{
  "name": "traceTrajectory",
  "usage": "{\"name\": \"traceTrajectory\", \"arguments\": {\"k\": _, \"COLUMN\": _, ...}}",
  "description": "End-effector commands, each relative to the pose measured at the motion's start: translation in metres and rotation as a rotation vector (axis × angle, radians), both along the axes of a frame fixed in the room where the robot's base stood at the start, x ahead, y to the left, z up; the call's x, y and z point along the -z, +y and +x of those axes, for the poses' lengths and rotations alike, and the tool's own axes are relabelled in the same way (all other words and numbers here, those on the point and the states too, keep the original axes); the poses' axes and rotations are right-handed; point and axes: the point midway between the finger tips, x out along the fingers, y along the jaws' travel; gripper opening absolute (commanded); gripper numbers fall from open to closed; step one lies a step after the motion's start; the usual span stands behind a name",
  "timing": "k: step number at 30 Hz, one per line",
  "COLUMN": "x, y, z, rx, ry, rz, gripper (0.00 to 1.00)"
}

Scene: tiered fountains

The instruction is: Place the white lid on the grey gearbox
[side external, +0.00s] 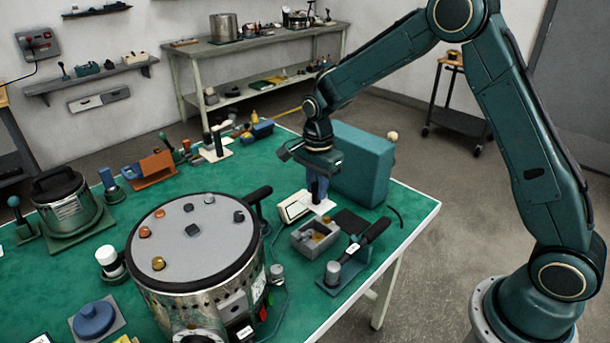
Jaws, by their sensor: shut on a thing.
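The grey gearbox (315,238) is a small open-topped box on the green table, with brass-coloured parts showing inside. The white lid (321,207) is a flat, thin plate behind the gearbox, below my gripper. My gripper (318,190) points down and is shut on the white lid from above. The lid looks roughly level and is apart from the gearbox. I cannot tell whether it touches the table. The fingertips and grip point are too small to see clearly.
A white box-shaped device (294,206) stands left of the lid. A teal case (362,163) stands behind. A dark-handled tool on a stand (345,268) is right of the gearbox. A large metal drum (195,255) fills the left front. Cables lie nearby.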

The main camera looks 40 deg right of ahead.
Motion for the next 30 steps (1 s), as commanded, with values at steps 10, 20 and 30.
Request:
{"name": "traceTrajectory", "arguments": {"k": 10, "x": 0.046, "y": 0.000, "z": 0.000, "rx": 0.000, "ry": 0.000, "rz": 0.000, "gripper": 0.00}}
{"name": "traceTrajectory", "arguments": {"k": 20, "x": 0.053, "y": 0.000, "z": 0.000, "rx": 0.000, "ry": 0.000, "rz": 0.000, "gripper": 0.00}}
{"name": "traceTrajectory", "arguments": {"k": 30, "x": 0.088, "y": 0.000, "z": 0.000, "rx": 0.000, "ry": 0.000, "rz": 0.000, "gripper": 0.00}}
